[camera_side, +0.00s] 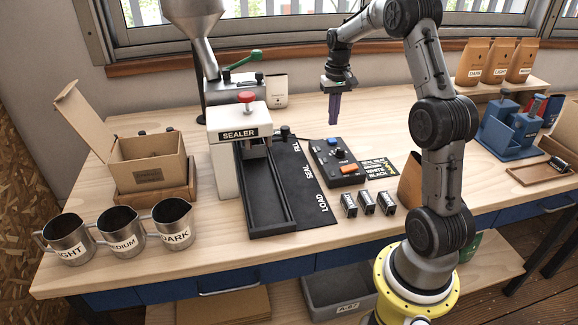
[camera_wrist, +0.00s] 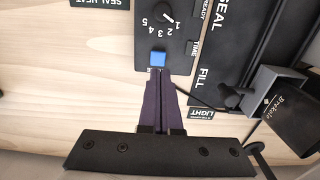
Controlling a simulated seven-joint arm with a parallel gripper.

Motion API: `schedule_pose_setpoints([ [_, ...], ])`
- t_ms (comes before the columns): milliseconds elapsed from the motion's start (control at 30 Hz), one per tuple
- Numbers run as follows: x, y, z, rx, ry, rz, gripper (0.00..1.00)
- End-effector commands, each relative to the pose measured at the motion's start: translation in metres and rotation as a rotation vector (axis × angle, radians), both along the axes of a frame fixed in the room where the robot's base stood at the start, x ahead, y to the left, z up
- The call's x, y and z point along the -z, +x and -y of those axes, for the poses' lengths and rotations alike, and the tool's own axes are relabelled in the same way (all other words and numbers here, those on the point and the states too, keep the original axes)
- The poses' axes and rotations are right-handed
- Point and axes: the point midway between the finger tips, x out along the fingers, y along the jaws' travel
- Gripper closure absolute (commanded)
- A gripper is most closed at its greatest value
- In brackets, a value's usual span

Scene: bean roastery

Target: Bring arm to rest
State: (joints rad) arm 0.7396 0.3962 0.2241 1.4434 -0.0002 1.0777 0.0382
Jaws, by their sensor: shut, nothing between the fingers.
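My gripper (camera_side: 334,107) hangs above the back of the wooden bench, pointing down, with my arm arched over from the right. In the wrist view its two dark purple fingers (camera_wrist: 166,99) lie together and hold nothing. Below it is the black control box (camera_side: 337,162) with an orange button, a blue button and a dial. In the wrist view the fingertips overlap the box's edge near the blue button (camera_wrist: 158,59). The gripper appears apart from the box in the side view.
The sealer (camera_side: 238,135) and its black track (camera_side: 268,190) stand left of the gripper. Steel cups (camera_side: 122,232) and an open carton (camera_side: 150,160) are at the left. A blue device (camera_side: 510,130) stands at the right.

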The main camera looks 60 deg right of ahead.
Motion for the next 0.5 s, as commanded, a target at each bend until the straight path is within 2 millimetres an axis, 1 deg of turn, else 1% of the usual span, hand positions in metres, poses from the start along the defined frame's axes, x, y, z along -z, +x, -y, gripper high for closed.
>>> schedule_pose_setpoints([
  [67,-0.012,0.011,-0.011,-0.032,-0.017,0.02,1.0],
  [133,-0.036,0.023,-0.026,-0.073,-0.048,0.057,1.0],
  [167,-0.048,0.027,-0.037,-0.096,-0.061,0.075,1.0],
  [200,-0.065,0.03,-0.055,-0.131,-0.078,0.098,1.0],
  [267,-0.09,0.031,-0.084,-0.187,-0.102,0.136,1.0],
  [300,-0.104,0.029,-0.104,-0.223,-0.115,0.16,1.0],
  [367,-0.123,0.022,-0.133,-0.277,-0.134,0.195,1.0],
  [400,-0.134,0.016,-0.151,-0.311,-0.144,0.217,1.0],
  [467,-0.148,0.004,-0.178,-0.363,-0.158,0.252,1.0],
  [500,-0.155,-0.006,-0.195,-0.396,-0.165,0.273,1.0],
])
